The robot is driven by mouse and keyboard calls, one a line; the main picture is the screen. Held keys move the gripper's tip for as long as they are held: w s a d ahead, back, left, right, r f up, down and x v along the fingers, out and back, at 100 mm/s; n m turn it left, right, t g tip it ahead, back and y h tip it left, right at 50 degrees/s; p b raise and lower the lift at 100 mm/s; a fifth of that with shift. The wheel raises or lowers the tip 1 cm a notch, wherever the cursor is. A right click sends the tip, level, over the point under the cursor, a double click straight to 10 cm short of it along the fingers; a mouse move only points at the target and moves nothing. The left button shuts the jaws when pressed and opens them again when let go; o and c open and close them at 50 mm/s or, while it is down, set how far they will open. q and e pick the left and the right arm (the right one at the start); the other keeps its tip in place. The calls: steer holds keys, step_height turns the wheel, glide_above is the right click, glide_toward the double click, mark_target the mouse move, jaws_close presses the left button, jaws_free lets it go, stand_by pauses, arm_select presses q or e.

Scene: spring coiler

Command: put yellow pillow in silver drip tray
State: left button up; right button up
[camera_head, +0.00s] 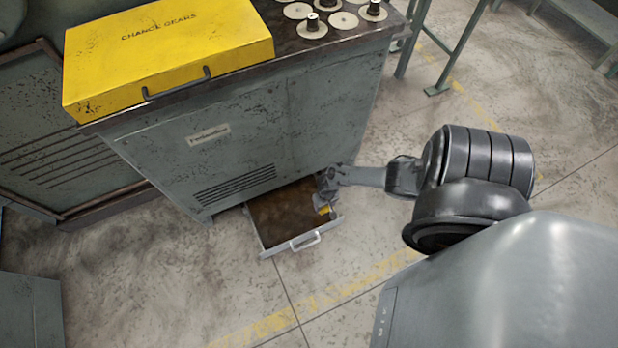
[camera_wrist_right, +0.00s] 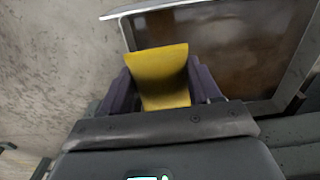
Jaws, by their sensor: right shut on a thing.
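The silver drip tray (camera_head: 264,243) is pulled out from under the grey machine cabinet and has a brown, stained floor. It also shows in the right wrist view (camera_wrist_right: 121,33), just beyond my gripper. The yellow pillow (camera_wrist_right: 163,72) is between the fingers of my right gripper (camera_wrist_right: 163,85), which is shut on it. In the head view my right gripper (camera_head: 325,200) is at the tray's right side, with a small bit of the yellow pillow (camera_head: 324,210) showing. I cannot tell whether the pillow touches the tray. My left gripper is not in view.
The grey cabinet (camera_head: 290,110) stands directly behind and above the tray. A yellow change gears box (camera_head: 165,60) and several metal gears (camera_head: 313,25) are on its top. The tray has a handle (camera_head: 305,242) at its front. Open concrete floor (camera_head: 150,280) lies in front.

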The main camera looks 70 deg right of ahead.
steer(key=shift+s+a+f, duration=0.3)
steer(key=shift+s, duration=0.05)
steer(key=shift+w+a+f+b, duration=0.15)
steer(key=shift+a+f+b, duration=0.1)
steer(key=shift+f+b, duration=0.1)
steer(key=w+a+f+b, duration=0.2)
steer(key=w+f+b, duration=0.1)
steer(key=w+b, duration=0.1)
steer(key=b, duration=0.5)
glide_above(299, 215)
steer(key=s, duration=0.1)
steer(key=f, duration=0.3)
steer(key=shift+s+d+f, duration=0.15)
steer(key=shift+s+d, duration=0.05)
steer(key=shift+d, duration=0.05)
steer(key=shift+w+a+f+b, duration=0.25)
steer(key=shift+w+f+b, duration=0.05)
steer(key=shift+w+b, duration=0.3)
steer(key=shift+d+f+b, duration=0.1)
steer(key=shift+f+b, duration=0.15)
steer(key=shift+b, duration=0.1)
step_height(299, 215, down, 3)
steer(key=b, duration=0.3)
steer(key=shift+f, duration=0.25)
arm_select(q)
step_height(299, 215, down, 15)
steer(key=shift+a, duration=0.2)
